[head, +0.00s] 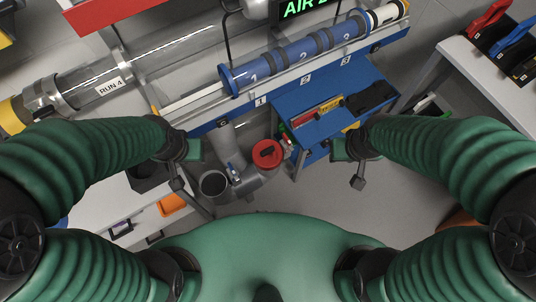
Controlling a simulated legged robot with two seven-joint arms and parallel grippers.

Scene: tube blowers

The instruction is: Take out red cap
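The red cap (267,147) is a round disc with a dark bar across its middle. It sits on the end of a grey pipe fitting (247,184) below the blue tube, between my arms. Beside it, another pipe mouth (214,184) is open and dark inside. My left gripper (177,185) hangs to the left of the fitting, apart from the cap. My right gripper (358,184) hangs to the right, also apart from the cap. Both grippers look small and end-on, so I cannot tell whether their fingers are open or shut. Nothing shows held in either.
A blue numbered tube (295,60) and a clear tube (100,83) run across the top. A blue bench (318,126) with red and yellow items stands right of the cap. A white table (455,65) is at right.

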